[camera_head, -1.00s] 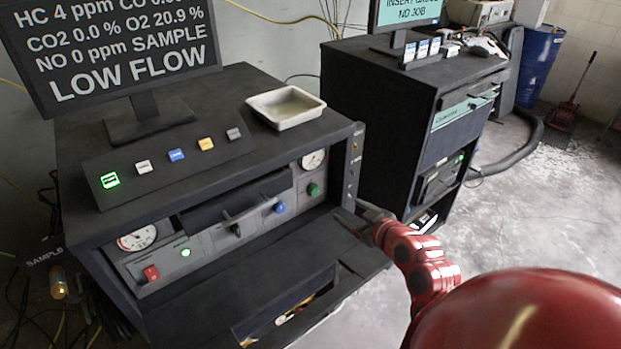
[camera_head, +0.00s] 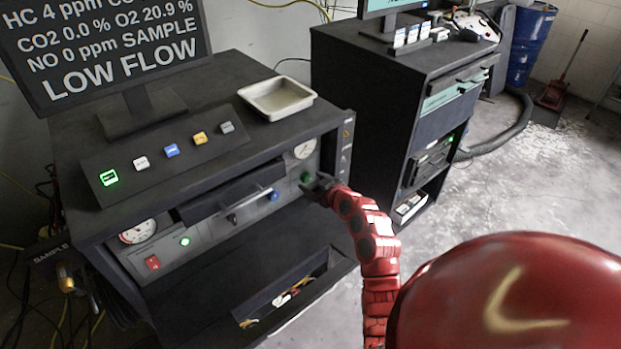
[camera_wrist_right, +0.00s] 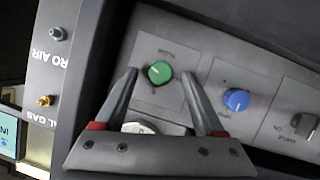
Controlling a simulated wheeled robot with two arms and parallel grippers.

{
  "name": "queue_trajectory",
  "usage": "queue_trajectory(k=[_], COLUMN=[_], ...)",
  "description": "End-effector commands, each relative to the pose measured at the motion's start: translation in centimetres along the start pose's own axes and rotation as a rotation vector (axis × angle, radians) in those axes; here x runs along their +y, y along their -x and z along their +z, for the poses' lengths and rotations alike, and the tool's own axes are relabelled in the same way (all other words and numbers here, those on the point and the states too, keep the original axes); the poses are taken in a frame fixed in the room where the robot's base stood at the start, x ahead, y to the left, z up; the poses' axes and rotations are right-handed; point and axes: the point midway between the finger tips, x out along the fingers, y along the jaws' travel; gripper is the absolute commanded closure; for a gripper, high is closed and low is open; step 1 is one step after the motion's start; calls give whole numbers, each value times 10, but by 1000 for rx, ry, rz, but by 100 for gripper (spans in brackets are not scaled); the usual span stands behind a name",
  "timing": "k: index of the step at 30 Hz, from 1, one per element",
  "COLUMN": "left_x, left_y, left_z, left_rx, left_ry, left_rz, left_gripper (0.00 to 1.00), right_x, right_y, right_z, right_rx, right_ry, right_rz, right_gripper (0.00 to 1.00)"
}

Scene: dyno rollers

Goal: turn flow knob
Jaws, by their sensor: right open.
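A green knob (camera_head: 306,178) sits at the right end of the grey instrument panel, below a round gauge. In the right wrist view the green knob (camera_wrist_right: 160,73) shows between the fingertips, with a gap on either side. My right gripper (camera_head: 313,187) is open right in front of this knob; its fingers (camera_wrist_right: 159,78) look apart from it. A blue knob (camera_head: 274,196) is on the panel to the left, and it shows in the wrist view (camera_wrist_right: 236,99). The knob labels are too small to read surely. My left gripper is not in view.
A monitor (camera_head: 100,50) reads LOW FLOW. A white tray (camera_head: 277,111) lies on the cabinet top. Below the panel, an open drawer or shelf (camera_head: 215,285) juts out. A second dark cabinet (camera_head: 360,120) stands to the right. The floor (camera_head: 520,190) there is clear.

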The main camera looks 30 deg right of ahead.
Motion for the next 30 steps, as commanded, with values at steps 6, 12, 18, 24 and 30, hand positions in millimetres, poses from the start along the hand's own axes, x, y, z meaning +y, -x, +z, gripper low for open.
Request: queue_trajectory(k=[6,12,18,24,30], left_x=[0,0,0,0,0], left_y=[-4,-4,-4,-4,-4], left_z=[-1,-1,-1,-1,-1], left_rx=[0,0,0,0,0], left_ry=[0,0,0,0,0], left_rz=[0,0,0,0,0], left_gripper=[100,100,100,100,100], right_x=[0,0,0,0,0], right_y=[-14,-16,-16,-16,-16], right_z=[-2,0,0,0,0], right_rx=[3,1,1,0,0], right_ry=[0,0,0,-1,-1], right_rz=[1,1,1,1,1], right_gripper=[29,29,45,81,100])
